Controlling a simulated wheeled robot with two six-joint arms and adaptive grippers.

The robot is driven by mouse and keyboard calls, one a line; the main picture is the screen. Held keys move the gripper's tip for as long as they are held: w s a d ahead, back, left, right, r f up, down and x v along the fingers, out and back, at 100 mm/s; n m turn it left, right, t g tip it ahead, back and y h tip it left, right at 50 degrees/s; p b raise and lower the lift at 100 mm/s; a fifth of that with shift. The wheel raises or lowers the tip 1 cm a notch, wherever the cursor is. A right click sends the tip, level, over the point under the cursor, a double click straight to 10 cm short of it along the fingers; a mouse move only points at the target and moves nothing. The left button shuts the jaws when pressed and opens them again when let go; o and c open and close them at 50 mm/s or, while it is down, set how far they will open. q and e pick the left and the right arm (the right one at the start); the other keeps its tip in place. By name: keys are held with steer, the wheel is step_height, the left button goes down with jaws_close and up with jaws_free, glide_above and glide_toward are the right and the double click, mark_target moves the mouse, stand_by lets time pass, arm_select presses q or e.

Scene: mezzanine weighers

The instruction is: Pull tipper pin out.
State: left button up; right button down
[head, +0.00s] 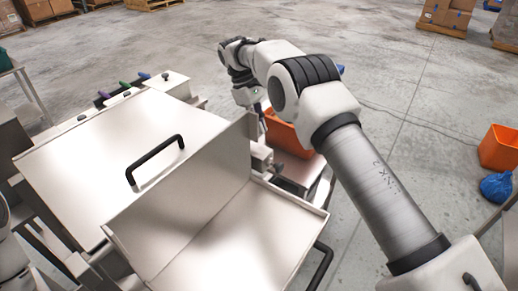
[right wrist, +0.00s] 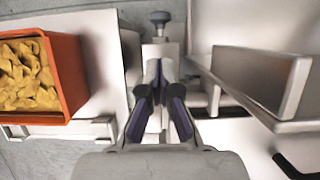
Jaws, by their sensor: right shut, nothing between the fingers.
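The tipper pin appears to be the dark round knob (right wrist: 160,17) on a short stem, at the top centre of the right wrist view. It sits on a narrow light metal bracket. In the head view a dark knob (head: 279,168) shows beside the metal tipper tray (head: 238,240); I cannot tell if it is the same one. My right gripper (right wrist: 160,82) is shut and empty over the bracket, its fingertips pointing towards the knob but apart from it in the picture. In the head view the right gripper (head: 258,106) is partly hidden by its wrist. My left gripper is out of view.
An orange bin (right wrist: 72,75) of yellow pieces stands left of the bracket in the wrist view. A broad metal lid with a black handle (head: 157,160) lies left of the tray. Another orange bin (head: 497,148) and a blue bag (head: 496,186) stand far right. Open floor lies behind.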

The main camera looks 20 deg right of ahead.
mark_target(272, 152)
steer(key=shift+s+d+f, duration=0.2)
steer(key=shift+s, duration=0.3)
steer(key=p+x, duration=0.3)
steer(key=x, duration=0.5)
steer(key=shift+d+f, duration=0.15)
steer(key=shift+f, duration=0.5)
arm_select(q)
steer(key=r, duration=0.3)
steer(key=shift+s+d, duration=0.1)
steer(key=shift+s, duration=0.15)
arm_select(e)
steer(key=shift+s, duration=0.1)
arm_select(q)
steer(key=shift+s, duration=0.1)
arm_select(e)
steer(key=shift+s, duration=0.1)
